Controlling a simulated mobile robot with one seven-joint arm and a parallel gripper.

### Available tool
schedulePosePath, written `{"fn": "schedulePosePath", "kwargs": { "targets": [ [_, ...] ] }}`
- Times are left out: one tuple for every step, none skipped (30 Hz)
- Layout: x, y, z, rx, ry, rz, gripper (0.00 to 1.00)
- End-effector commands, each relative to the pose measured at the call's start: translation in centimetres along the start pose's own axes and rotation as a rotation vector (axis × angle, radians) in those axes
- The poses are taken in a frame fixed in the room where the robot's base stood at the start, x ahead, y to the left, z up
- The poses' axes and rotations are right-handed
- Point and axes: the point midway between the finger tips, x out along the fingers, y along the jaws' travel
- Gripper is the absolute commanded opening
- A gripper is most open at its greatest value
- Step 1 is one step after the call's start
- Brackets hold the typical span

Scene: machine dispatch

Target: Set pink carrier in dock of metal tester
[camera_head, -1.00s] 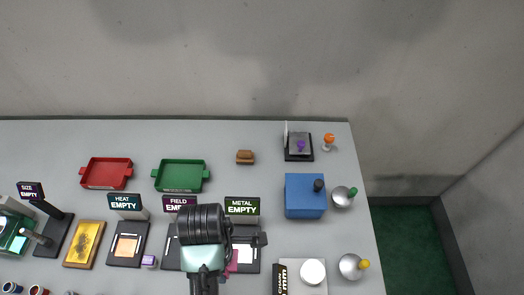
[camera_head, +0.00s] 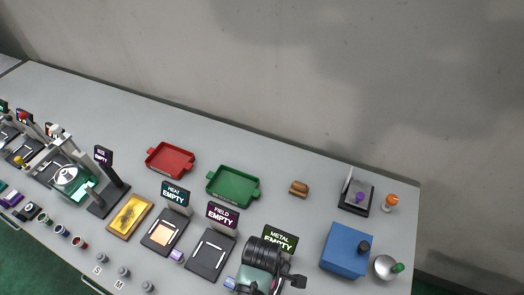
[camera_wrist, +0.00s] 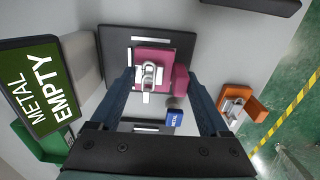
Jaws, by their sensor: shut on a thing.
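The metal tester shows its sign (camera_head: 280,240), which reads METAL EMPTY; the sign also shows at the left of the wrist view (camera_wrist: 42,88). Its dark dock plate (camera_wrist: 118,42) with white marks lies under my gripper. My gripper (camera_wrist: 158,82) is shut on the pink carrier (camera_wrist: 152,55), which holds a silver chain-like metal piece (camera_wrist: 149,76). The carrier is over the dock plate; I cannot tell whether it touches. In the head view my arm hides the carrier and most of this tester.
A small blue labelled block (camera_wrist: 174,118) is by the plate. An orange carrier (camera_wrist: 243,103) with a metal piece sits to the right. The field tester (camera_head: 212,250) stands left, a blue box (camera_head: 346,250) right. Green (camera_head: 234,186) and red (camera_head: 170,159) trays lie behind.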

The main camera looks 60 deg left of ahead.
Motion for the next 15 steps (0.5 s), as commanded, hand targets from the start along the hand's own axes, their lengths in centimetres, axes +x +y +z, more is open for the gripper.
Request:
{"fn": "schedulePosePath", "kwargs": {
  "targets": [
    [0.23, 0.03, -0.01, 0.000, 0.000, 0.001, 0.16],
    [0.32, 0.05, 0.00, 0.000, 0.000, 0.002, 0.16],
    [0.37, 0.07, 0.00, 0.001, 0.000, 0.003, 0.16],
    [0.38, 0.08, 0.00, 0.001, 0.000, 0.003, 0.16],
    [0.37, 0.08, 0.00, 0.001, 0.000, 0.003, 0.16],
    [0.36, 0.08, 0.00, 0.001, 0.000, 0.003, 0.16],
    [0.36, 0.08, 0.01, 0.001, 0.000, 0.003, 0.16],
    [0.35, 0.07, 0.01, 0.001, 0.000, 0.003, 0.16],
    [0.38, 0.07, 0.01, 0.001, 0.000, 0.002, 0.16],
    [0.44, 0.07, 0.01, 0.001, 0.000, 0.002, 0.16],
    [0.54, 0.06, 0.01, 0.001, 0.000, 0.002, 0.16],
    [0.69, 0.06, 0.01, 0.001, 0.000, 0.002, 0.16],
    [0.73, 0.03, 0.02, 0.001, 0.000, 0.001, 0.81],
    [0.67, 0.04, 0.02, 0.001, 0.000, 0.001, 0.86],
    [0.66, 0.03, 0.02, 0.001, 0.000, 0.001, 0.94]
  ]
}}
